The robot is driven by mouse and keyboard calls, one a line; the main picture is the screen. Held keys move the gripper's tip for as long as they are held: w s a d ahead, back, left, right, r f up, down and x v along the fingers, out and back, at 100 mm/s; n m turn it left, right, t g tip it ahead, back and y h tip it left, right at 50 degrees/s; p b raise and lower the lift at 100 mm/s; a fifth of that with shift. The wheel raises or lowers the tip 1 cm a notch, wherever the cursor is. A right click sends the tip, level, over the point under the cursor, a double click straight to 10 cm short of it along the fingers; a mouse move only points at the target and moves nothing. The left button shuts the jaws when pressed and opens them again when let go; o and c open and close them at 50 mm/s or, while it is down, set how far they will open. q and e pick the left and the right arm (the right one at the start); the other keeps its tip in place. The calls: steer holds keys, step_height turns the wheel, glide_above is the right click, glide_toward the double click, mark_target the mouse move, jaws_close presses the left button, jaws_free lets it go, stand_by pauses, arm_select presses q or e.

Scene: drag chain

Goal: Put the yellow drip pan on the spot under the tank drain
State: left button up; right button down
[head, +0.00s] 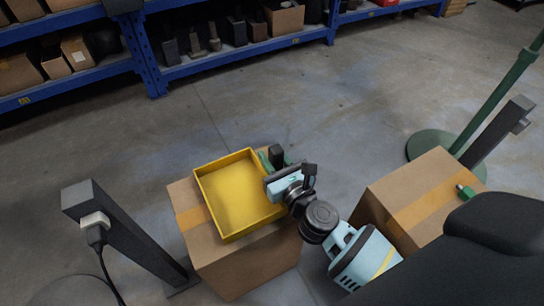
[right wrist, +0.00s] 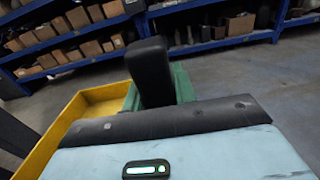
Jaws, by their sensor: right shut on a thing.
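The yellow drip pan (head: 237,195) is a shallow, empty rectangular tray over the top of a cardboard box. I cannot tell whether it rests on the box or hangs just above it. My right gripper (head: 272,163) is at the pan's right rim, near its far corner, and is shut on the pan. In the right wrist view the pan (right wrist: 92,112) shows left of the dark finger, with a green part behind that finger. The jaw contact is hidden. My left gripper is not in view. I see no tank drain or marked spot.
The cardboard box (head: 238,268) stands under the pan. Another box (head: 408,193) with a small green item (head: 465,192) is at right. A dark post (head: 122,232) stands at left, a green round-based pole (head: 483,98) at right. Blue shelving (head: 150,60) lines the back; floor between is clear.

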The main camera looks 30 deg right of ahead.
steer(key=shift+f, duration=0.2)
steer(key=c, duration=1.1)
jaws_free()
steer(key=shift+r, duration=0.1)
steer(key=shift+s+r, duration=0.1)
steer(key=shift+r, duration=0.05)
steer(key=s, duration=1)
steer(key=shift+s+d+b, duration=0.2)
steer(key=shift+s+b, duration=0.1)
steer(key=shift+b, duration=0.1)
steer(key=shift+s, duration=0.6)
